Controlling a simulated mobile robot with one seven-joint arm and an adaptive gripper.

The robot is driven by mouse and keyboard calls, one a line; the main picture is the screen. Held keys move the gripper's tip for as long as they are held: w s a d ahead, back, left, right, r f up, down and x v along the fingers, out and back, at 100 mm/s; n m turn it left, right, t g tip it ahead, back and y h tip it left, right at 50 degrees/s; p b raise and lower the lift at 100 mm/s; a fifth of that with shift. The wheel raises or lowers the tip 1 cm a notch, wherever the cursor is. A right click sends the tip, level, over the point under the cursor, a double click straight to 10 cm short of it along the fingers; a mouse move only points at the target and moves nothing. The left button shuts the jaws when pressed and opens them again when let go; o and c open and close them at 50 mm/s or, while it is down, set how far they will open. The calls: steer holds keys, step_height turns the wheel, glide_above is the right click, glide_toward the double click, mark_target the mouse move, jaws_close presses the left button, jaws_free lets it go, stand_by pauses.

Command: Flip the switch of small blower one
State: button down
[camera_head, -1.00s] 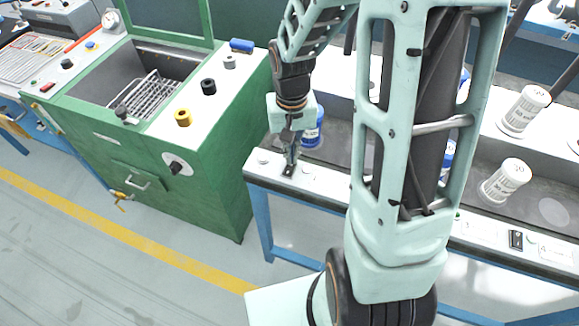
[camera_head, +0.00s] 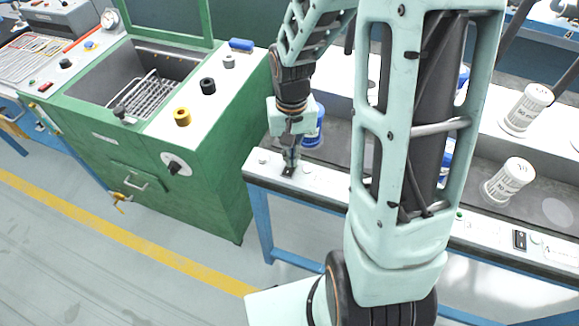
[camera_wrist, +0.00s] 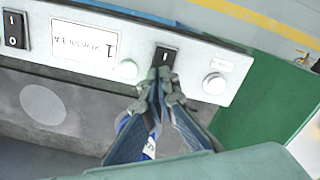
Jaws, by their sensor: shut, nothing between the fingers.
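The small black rocker switch (camera_wrist: 165,55) is set in the pale front strip of the bench, beside a label plate marked 1 (camera_wrist: 85,41). It also shows in the head view (camera_head: 288,171), just below my fingertips. My gripper (camera_wrist: 160,76) is shut and empty. Its fingertips are at the lower edge of the switch in the wrist view, and they cover part of it. I cannot tell whether they touch it. In the head view my gripper (camera_head: 291,162) points down at the left end of the bench strip.
A round pale button (camera_wrist: 215,84) and a greenish one (camera_wrist: 127,69) flank the switch. A second rocker switch (camera_wrist: 14,30) is farther left. A blue-and-white cylinder (camera_head: 313,137) stands close behind my gripper. A green cabinet (camera_head: 215,150) stands to the left.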

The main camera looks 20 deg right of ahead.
steer(key=shift+f, duration=0.2)
steer(key=shift+r+p, duration=2.75)
steer(key=shift+r, duration=0.85)
steer(key=shift+w, duration=0.1)
